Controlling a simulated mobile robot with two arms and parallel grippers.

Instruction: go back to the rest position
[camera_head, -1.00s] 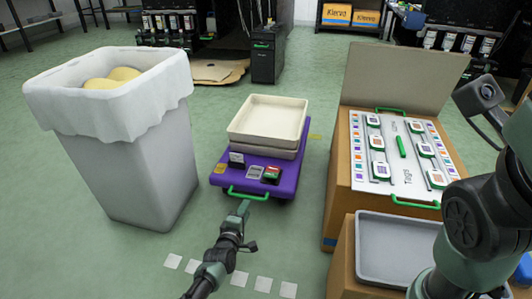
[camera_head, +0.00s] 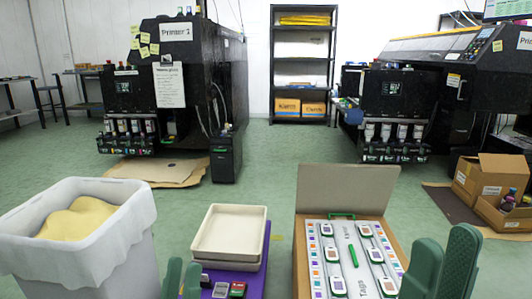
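My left gripper (camera_head: 183,266) shows at the bottom edge, between the white-lined bin (camera_head: 120,255) and the purple cart (camera_head: 266,240). Its two green fingers point up with a gap between them, and it is empty. My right gripper (camera_head: 446,236) stands upright at the lower right, beside the tag box (camera_head: 300,240). Its two green fingers are apart with nothing between them. Both wrists are below the picture.
Pale trays (camera_head: 229,228) and small tags sit on the purple cart. The open tag box has a raised lid (camera_head: 348,190). Printers (camera_head: 180,75) (camera_head: 440,80), a shelf (camera_head: 302,70) and cardboard boxes (camera_head: 490,180) stand farther back. Open green floor (camera_head: 255,165) lies between.

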